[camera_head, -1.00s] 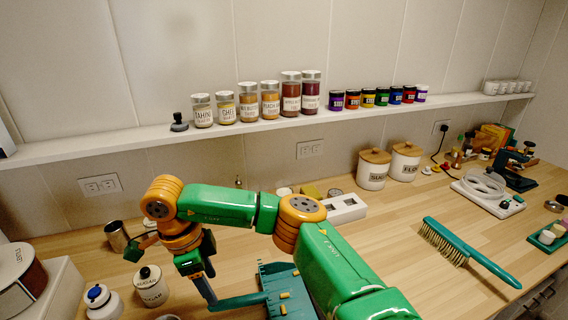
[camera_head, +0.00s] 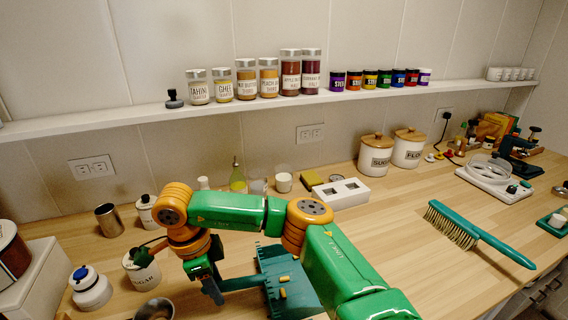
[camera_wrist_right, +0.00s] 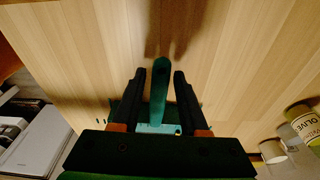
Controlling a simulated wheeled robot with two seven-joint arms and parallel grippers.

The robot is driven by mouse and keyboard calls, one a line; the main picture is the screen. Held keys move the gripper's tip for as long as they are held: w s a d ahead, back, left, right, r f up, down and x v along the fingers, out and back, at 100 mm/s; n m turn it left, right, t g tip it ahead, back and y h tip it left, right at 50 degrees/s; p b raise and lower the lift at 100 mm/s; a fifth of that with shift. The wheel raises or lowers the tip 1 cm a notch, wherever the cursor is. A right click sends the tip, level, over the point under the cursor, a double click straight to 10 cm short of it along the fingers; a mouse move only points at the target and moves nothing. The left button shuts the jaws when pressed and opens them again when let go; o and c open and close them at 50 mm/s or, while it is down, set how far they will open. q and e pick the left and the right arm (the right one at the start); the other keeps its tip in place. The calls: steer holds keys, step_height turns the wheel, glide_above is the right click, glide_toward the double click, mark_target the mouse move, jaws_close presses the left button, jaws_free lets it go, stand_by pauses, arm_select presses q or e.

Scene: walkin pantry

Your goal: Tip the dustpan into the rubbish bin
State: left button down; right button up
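The teal dustpan (camera_head: 274,264) lies on the wooden counter with small yellow bits in its pan. My right arm partly covers it. Its handle (camera_head: 240,284) points left. My right gripper (camera_head: 212,292) is down at the handle's end. In the right wrist view the handle (camera_wrist_right: 160,85) runs between the two fingers of my right gripper (camera_wrist_right: 160,76). The fingers look parted, with narrow gaps on both sides of the handle. The pan's edge (camera_wrist_right: 155,128) shows behind the gripper body. I see no rubbish bin in these views. My left gripper is not in view.
A brush (camera_head: 475,235) lies to the right on the counter. A sugar jar (camera_head: 142,273), a blue-topped white bottle (camera_head: 90,290) and a metal cup (camera_head: 108,220) stand left of the gripper. Canisters (camera_head: 375,157) stand at the back. The counter between dustpan and brush is clear.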

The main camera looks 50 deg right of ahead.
jaws_close()
stand_by(1.0)
step_height(320, 180, up, 12)
steer(key=p, duration=0.9)
steer(key=shift+p, duration=0.3)
steer(key=shift+r, duration=0.1)
